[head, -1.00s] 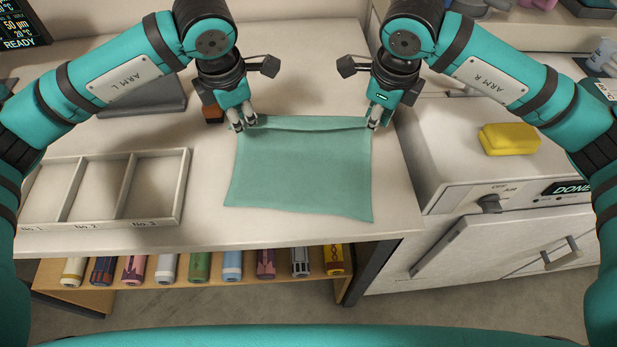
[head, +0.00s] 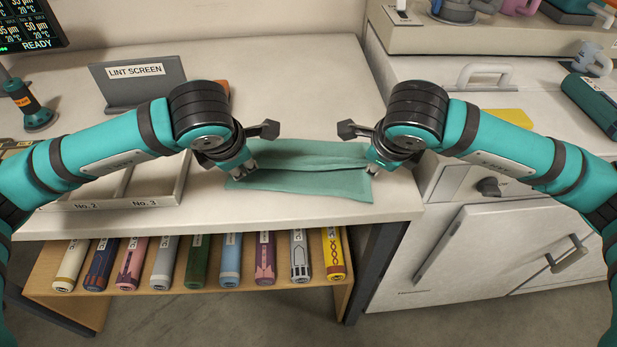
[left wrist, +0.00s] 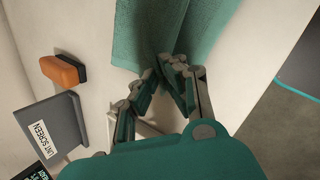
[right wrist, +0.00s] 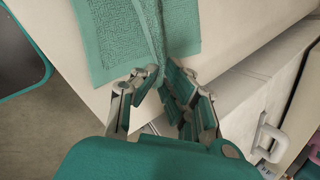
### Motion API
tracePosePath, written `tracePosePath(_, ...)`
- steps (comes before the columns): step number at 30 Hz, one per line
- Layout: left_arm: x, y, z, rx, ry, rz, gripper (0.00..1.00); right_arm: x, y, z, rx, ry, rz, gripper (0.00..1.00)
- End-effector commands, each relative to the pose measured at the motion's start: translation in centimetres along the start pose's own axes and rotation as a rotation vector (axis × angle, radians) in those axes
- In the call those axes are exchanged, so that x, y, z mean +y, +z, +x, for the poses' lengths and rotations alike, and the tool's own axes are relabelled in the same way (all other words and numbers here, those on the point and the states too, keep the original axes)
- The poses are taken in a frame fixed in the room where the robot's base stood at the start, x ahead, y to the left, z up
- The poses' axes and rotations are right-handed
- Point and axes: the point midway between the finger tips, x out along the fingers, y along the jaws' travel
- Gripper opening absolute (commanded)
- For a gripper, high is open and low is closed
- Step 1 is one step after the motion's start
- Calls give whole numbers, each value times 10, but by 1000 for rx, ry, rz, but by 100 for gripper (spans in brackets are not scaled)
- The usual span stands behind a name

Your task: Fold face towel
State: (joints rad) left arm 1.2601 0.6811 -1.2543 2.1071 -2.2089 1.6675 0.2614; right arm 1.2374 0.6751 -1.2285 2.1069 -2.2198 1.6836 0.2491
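The green face towel (head: 310,182) lies on the pale worktop near its front edge. Its far part is drawn toward the front, with a raised, bunched ridge across the middle. My left gripper (head: 245,170) is shut on the towel's left side; the cloth (left wrist: 180,35) runs between its tips in the left wrist view (left wrist: 160,72). My right gripper (head: 374,163) is shut on the right side, with the cloth (right wrist: 110,40) reaching its tips in the right wrist view (right wrist: 157,72). The wrists partly hide the held corners in the head view.
A divided tray (head: 180,185) and a lint screen stand (head: 140,82) are at the left; an orange-brown block (left wrist: 63,72) is near the stand. A white cabinet (head: 490,250) adjoins at the right. Rolled items (head: 197,262) lie on the shelf below. The worktop behind the towel is clear.

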Motion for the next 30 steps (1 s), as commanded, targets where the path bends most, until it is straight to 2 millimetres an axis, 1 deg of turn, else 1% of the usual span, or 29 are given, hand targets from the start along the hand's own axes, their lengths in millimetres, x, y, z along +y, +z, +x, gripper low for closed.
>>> tracePosePath(1, 3, -5, 2, 13, 10, -7, 0, -4, -4, 2, 12, -12, 8, 0)
tracePosePath(7, 3, -4, 1, 12, 11, -7, 0, -4, -4, 1, 11, -13, 8, 0)
tracePosePath(8, 3, -4, 1, 12, 11, -7, 8, -4, -4, 1, 11, -12, 8, 8)
tracePosePath(9, 3, -5, 1, 13, 11, -7, 13, -4, -4, 1, 11, -12, 8, 13)
tracePosePath(16, 2, -2, 1, 6, 7, -3, 42, -2, -2, 0, 5, -8, 4, 42)
tracePosePath(23, 1, -1, -1, 3, 6, -2, 42, -1, -1, -1, 2, -6, 2, 42)
tracePosePath(26, 2, 0, -10, 0, 7, -1, 42, -2, 0, -10, 0, -7, 1, 42)
tracePosePath(30, 4, 2, -32, -2, 8, 1, 42, -4, 2, -32, -2, -8, 0, 42)
